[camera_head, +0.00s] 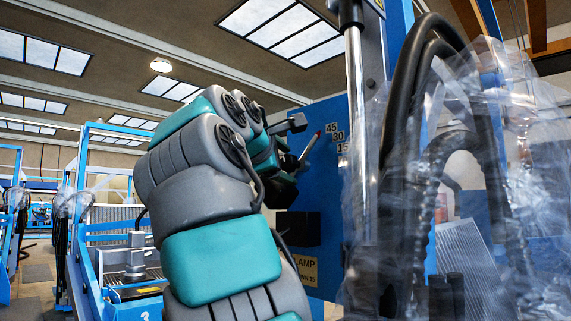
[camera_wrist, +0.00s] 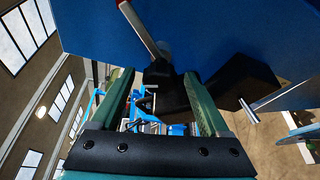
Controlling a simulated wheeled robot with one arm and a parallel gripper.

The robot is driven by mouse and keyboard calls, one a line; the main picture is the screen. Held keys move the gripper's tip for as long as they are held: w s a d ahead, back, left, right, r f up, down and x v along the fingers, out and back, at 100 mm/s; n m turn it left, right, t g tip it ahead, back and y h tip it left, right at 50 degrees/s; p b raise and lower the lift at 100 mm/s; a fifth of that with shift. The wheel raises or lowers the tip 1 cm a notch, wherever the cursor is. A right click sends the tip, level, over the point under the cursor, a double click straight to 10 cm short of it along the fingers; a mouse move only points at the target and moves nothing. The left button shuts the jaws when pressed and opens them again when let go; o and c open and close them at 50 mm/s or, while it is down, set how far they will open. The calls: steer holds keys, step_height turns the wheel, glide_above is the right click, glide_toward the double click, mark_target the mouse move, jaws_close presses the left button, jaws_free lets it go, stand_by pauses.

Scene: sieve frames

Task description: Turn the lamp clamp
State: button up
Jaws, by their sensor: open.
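The lamp clamp's lever (camera_head: 311,146) is a grey rod with a red tip, tilted up to the right in front of a blue panel (camera_head: 318,115). In the wrist view the lever (camera_wrist: 143,32) rises from a dark hub (camera_wrist: 158,72) at the top middle. My gripper (camera_wrist: 160,76) is open, and the hub appears between its fingertips. I cannot tell whether they touch it. In the head view my gripper (camera_head: 278,185) is close to the lever's lower end, mostly hidden by my arm.
A black block (camera_head: 297,229) is on the panel; it shows right of the fingers in the wrist view (camera_wrist: 232,88). A yellow label (camera_head: 305,270) sits below. Black hoses (camera_head: 400,120) and clear plastic sheeting (camera_head: 520,150) fill the right. Blue frames (camera_head: 95,220) stand left.

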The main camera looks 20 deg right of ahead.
steer(key=shift+s, duration=0.1)
steer(key=f+v, duration=0.1)
steer(key=v, duration=0.6)
steer(key=shift+s+a+r, duration=0.2)
steer(key=shift+a+r, duration=0.1)
steer(key=shift+r, duration=0.15)
steer(key=shift+w, duration=0.1)
steer(key=shift+c, duration=1.2)
steer(key=shift+w+f+m+h+b, duration=0.1)
steer(key=shift+w+m+h+b, duration=0.2)
steer(key=shift+m, duration=0.4)
step_height(320, 180, down, 3)
steer(key=w+m+g+h+b, duration=0.2)
steer(key=m+g+h+b, duration=0.35)
steer(key=m, duration=1.95)
steer(key=w+d+h, duration=0.1)
steer(key=d, duration=0.1)
steer(key=d+r+t+h+p, duration=0.1)
steer(key=d, duration=0.1)
steer(key=w+d+r+t+h, duration=0.1)
steer(key=shift+w+d+r, duration=0.2)
steer(key=shift+w+d, duration=0.1)
steer(key=shift+d, duration=0.1)
